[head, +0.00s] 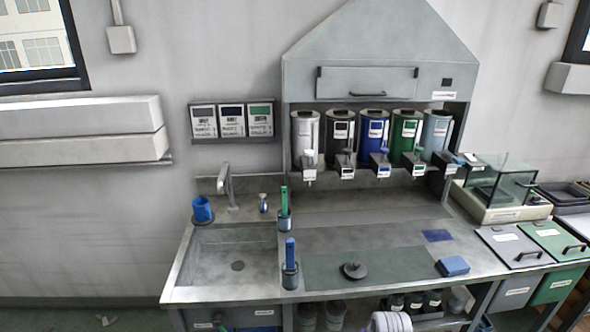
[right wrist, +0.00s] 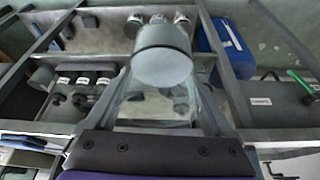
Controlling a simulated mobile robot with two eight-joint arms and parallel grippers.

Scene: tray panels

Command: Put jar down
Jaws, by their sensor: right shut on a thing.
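In the right wrist view, a pale grey round jar (right wrist: 162,68) with a dark band round its edge is held between the fingertips of my right gripper (right wrist: 163,85). The gripper is shut on it. Shelving lies behind the jar, and I cannot tell whether the jar touches any surface. In the head view, a pale rounded shape shows at the bottom edge below the counter; I cannot tell what it is. My left gripper is not in view.
The counter (head: 470,262) has a sink (head: 225,268) at left and a dark round lid (head: 354,270) on a mat. Dark jars (head: 414,301) stand on the shelf below. In the right wrist view, a blue container (right wrist: 228,45) and several small jars (right wrist: 84,80) stand near the held jar.

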